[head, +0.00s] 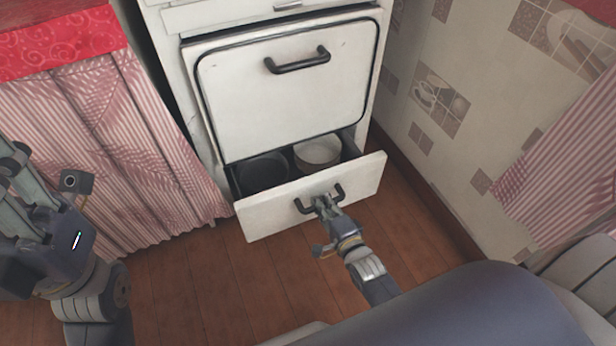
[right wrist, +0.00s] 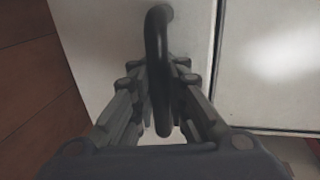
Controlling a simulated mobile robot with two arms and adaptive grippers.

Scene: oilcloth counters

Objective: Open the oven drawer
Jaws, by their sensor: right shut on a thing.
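The white oven drawer (head: 270,215) at the bottom of the stove is pulled partly out. Inside it are a dark pot (head: 262,172) at the left and a light pot (head: 318,150) at the right. My right gripper (head: 322,203) is shut on the black drawer handle (head: 304,207). In the right wrist view the handle (right wrist: 157,60) runs between the two fingers of the right gripper (right wrist: 160,85). My left arm is at the left edge of the head view, and its fingers are cut off or unclear there.
The closed oven door (head: 285,95) with its own black handle (head: 297,64) is above the drawer. A striped curtain (head: 110,150) hangs under a red-topped counter (head: 60,45) at the left. A tiled wall (head: 450,60) stands at the right. The wooden floor (head: 200,275) in front is clear.

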